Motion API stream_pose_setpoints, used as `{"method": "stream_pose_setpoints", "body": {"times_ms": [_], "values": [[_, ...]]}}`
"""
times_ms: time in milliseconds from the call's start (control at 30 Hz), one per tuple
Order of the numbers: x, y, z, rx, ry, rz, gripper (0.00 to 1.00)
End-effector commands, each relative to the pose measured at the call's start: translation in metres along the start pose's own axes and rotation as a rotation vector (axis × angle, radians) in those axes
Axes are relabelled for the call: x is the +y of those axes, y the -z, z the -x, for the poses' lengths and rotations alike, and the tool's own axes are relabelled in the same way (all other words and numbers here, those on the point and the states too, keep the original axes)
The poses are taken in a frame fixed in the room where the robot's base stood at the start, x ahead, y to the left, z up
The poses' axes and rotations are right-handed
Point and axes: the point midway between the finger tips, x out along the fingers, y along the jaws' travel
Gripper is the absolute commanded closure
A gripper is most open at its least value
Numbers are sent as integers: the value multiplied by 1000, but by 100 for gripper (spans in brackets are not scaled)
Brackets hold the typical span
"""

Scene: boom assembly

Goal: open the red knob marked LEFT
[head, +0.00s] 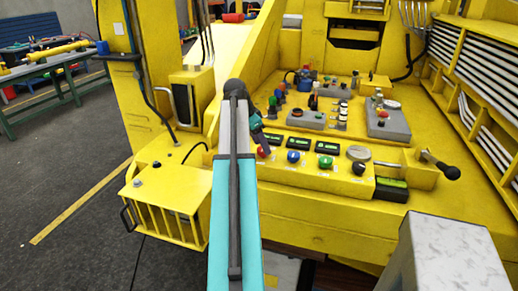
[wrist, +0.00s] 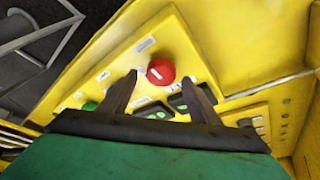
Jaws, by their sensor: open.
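The red knob (wrist: 160,72) shows in the wrist view, round, with a pale mark on its face. It lies between and just beyond the tips of my gripper (wrist: 159,79), whose two dark fingers are spread apart. I cannot tell whether either finger touches it. In the head view the red knob (head: 263,153) is at the left end of the front panel row, partly hidden by my gripper (head: 263,146), which is right above it. Its label is too small to read.
A blue knob (head: 293,157), a green knob (head: 326,162) and a grey round knob (head: 358,153) sit to the right along the panel. Small dark displays (head: 298,141) stand behind them. A black-handled lever (head: 440,167) is at the right. Several joysticks and switches fill the console behind.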

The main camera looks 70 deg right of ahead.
Motion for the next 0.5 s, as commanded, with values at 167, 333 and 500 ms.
{"method": "stream_pose_setpoints", "body": {"times_ms": [167,333,500], "values": [[0,0,-12,0,0,0,43],[0,0,-15,0,1,0,43],[0,-1,-15,0,1,1,43]]}}
